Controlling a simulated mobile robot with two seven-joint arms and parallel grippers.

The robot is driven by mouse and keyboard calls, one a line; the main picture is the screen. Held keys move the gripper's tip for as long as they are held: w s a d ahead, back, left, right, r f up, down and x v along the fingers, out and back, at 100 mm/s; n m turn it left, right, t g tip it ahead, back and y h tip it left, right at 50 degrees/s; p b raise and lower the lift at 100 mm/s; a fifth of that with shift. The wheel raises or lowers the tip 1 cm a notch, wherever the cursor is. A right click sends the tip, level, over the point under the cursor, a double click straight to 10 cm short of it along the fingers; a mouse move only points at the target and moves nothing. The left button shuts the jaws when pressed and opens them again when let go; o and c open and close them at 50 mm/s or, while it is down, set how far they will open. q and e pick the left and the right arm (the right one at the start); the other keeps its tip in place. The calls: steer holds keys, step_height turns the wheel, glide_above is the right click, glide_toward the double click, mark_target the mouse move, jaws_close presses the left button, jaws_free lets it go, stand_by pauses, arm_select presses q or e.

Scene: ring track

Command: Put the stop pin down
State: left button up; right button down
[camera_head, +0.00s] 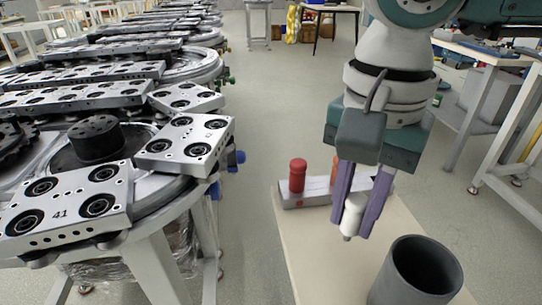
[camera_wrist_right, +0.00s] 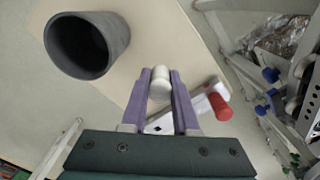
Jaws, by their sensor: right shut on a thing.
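The stop pin is white with a darker tip (camera_head: 352,216). It hangs tip-down between the purple fingers of my right gripper (camera_head: 357,210), which is shut on it, over the beige table (camera_head: 312,258). The pin's white end (camera_wrist_right: 161,78) also shows between the fingers in the right wrist view. Behind it is a light grey block (camera_head: 312,192) with a red pin (camera_head: 297,176) standing upright in it and an orange pin (camera_head: 335,170) partly hidden by the gripper. My left gripper is out of view.
A dark grey open cup (camera_head: 418,272) stands on the table, right of and nearer than the held pin; it also shows in the wrist view (camera_wrist_right: 88,45). The ring track with metal plates (camera_head: 185,145) runs along the left. Bare tabletop lies left of the cup.

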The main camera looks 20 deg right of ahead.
mark_target(357, 199)
step_height(357, 199, down, 2)
steer(key=shift+f+b, duration=0.2)
steer(key=shift+b, duration=0.25)
steer(key=shift+f, duration=0.15)
steer(key=shift+a, duration=0.1)
steer(key=shift+f, duration=0.1)
steer(key=c, duration=0.7)
jaws_free()
step_height(357, 199, up, 12)
steer(key=shift+r+p, duration=0.25)
steer(key=shift+p, duration=0.15)
